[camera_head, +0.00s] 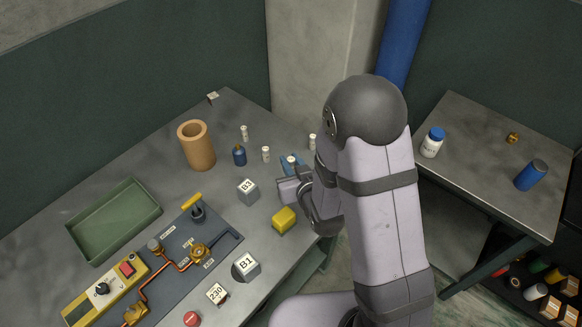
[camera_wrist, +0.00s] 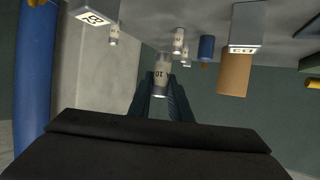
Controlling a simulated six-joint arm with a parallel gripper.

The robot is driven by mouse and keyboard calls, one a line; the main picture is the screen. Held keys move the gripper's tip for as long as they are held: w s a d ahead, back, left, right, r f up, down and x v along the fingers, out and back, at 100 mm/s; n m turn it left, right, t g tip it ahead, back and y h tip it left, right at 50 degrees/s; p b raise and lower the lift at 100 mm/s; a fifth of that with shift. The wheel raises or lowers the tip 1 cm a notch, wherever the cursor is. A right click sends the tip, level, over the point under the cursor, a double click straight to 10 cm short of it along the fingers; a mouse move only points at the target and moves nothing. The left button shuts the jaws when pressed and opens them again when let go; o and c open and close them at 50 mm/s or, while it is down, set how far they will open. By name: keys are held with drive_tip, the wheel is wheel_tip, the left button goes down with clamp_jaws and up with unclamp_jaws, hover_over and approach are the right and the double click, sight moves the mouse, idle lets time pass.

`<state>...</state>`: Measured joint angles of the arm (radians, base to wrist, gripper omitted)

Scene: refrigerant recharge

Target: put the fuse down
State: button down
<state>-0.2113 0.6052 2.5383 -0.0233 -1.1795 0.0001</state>
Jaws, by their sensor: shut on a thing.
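My gripper (camera_head: 291,163) is shut on a small pale fuse (camera_wrist: 161,75), held between the dark blue fingertips. The fuse's printed label faces the wrist camera, and its top also shows in the head view (camera_head: 291,159). The fuse is at the right part of the grey workbench (camera_head: 232,108); whether it touches the bench I cannot tell. Similar pale fuses stand upright nearby: one at the back (camera_head: 244,132), one left of my gripper (camera_head: 266,154), and one behind it, near the bench's right edge (camera_head: 312,142).
Near my gripper are a grey block marked B3 (camera_head: 248,191), a yellow block (camera_head: 284,220) and a small blue bottle (camera_head: 239,155). A tan cylinder (camera_head: 196,146) and green tray (camera_head: 115,221) stand farther left. A side table (camera_head: 480,160) carries a white jar (camera_head: 432,144).

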drive_tip(key=shift+r, duration=0.25)
drive_tip(key=w+a+f+n+g+y+b, duration=0.1)
drive_tip(key=a+n+y+b, duration=0.2)
drive_tip(key=a, duration=0.9)
drive_tip(key=w+a+f+n+g+y+b, duration=0.15)
drive_tip(key=a+b, duration=0.25)
drive_tip(key=a, duration=0.8)
drive_tip(key=s+a+r+n+g+y+b, duration=0.1)
drive_tip(key=s+a+n+g+y+b, duration=0.25)
drive_tip(key=a, duration=1.15)
drive_tip(key=n+b, duration=0.1)
drive_tip(key=b, duration=0.1)
hover_over(123, 233)
drive_tip(key=shift+y, duration=0.4)
drive_tip(key=shift+f, duration=3.8)
drive_tip(key=shift+f, duration=0.1)
